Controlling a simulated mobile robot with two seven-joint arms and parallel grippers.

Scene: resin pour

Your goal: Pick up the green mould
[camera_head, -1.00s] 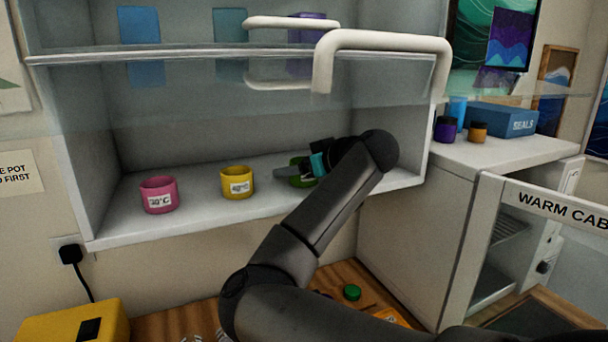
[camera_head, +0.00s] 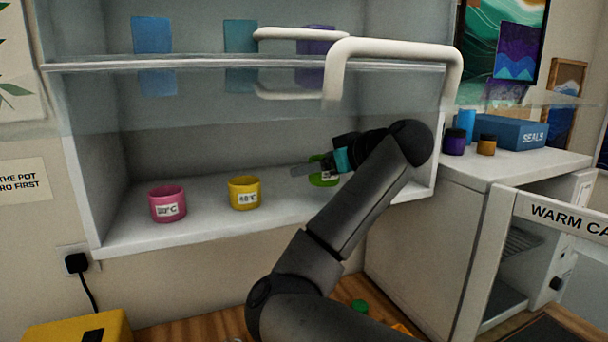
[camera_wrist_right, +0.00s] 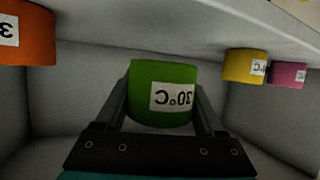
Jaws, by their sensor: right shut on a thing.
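The green mould (camera_wrist_right: 160,95) is a small cup with a white 30°C label that shows upside down in the right wrist view. My right gripper (camera_wrist_right: 162,105) is shut on it, with one finger on each side. In the head view, the green mould (camera_head: 323,180) is at the right part of the open cabinet, mostly hidden behind my right gripper (camera_head: 318,168). It appears slightly above the shelf, but its underside is not clear. My left gripper is not in view.
A yellow mould (camera_head: 244,193) and a pink mould (camera_head: 168,204) stand on the shelf (camera_head: 205,222) to the left. An orange mould (camera_wrist_right: 25,35) shows in the right wrist view. A glass door with a white handle (camera_head: 395,48) is raised above.

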